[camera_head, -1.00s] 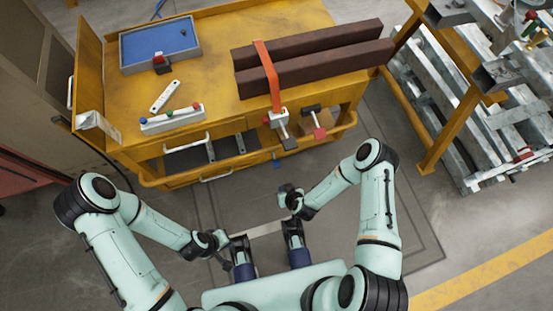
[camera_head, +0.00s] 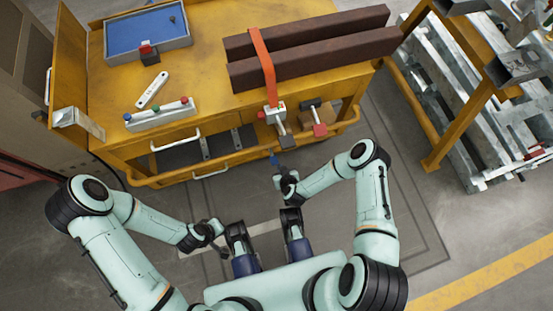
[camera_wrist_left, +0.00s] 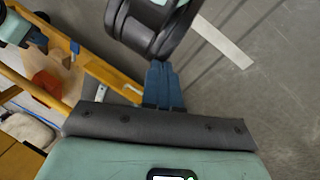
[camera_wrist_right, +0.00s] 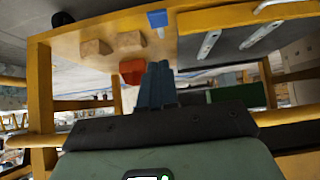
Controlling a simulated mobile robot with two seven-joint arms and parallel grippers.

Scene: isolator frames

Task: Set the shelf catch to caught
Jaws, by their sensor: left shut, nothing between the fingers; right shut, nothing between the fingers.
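A small blue tab (camera_wrist_right: 157,18) shows on the cart's lower shelf edge in the right wrist view; it may be the shelf catch, and its setting cannot be read. It also shows in the left wrist view (camera_wrist_left: 75,47). My right gripper (camera_head: 276,165) reaches to the cart's front edge by this tab, shut and empty. Its closed blue fingers (camera_wrist_right: 158,68) appear apart from the tab in the right wrist view. My left gripper (camera_head: 219,247) is shut and empty, low over the floor away from the cart; its fingers (camera_wrist_left: 161,68) are together in the left wrist view.
The yellow cart (camera_head: 200,75) bears a blue tray (camera_head: 140,33), a button box (camera_head: 162,114) and two brown beams (camera_head: 310,45) under an orange strap (camera_head: 263,58). A grey clamp (camera_head: 274,113) and red-black lever (camera_head: 318,120) jut near its front. A metal rack (camera_head: 455,100) stands right.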

